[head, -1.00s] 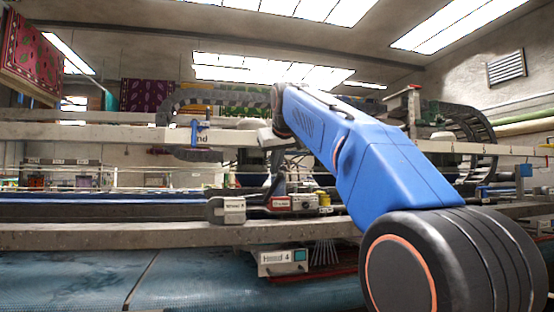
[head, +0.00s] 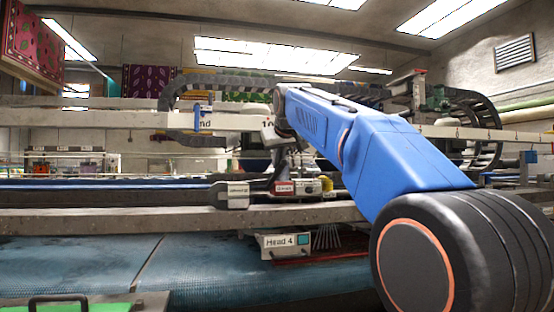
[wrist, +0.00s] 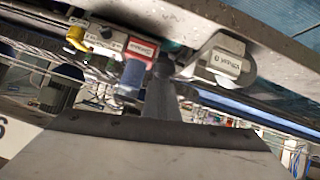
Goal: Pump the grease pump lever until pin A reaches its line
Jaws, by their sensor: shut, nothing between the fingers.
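A small unit with a red label (head: 285,187) sits on the machine's beam in the head view. The red label (wrist: 140,48) also shows in the wrist view, with a bluish clear cylinder (wrist: 131,77) below it. I take this for the grease pump, but its wording is too blurred to be sure. My gripper (wrist: 162,64) is shut and empty, its dark fingers just right of the red label in the wrist view. In the head view it hangs small and dark by the unit. I cannot tell whether it touches anything. I cannot make out the lever, pin A or its line.
A grey labelled housing (head: 232,194) stands left of the unit; it shows in the wrist view (wrist: 225,62) right of my fingers. A yellow part (head: 327,184) is to the unit's right. The Head 4 box (head: 285,245) hangs below the long beam (head: 120,220).

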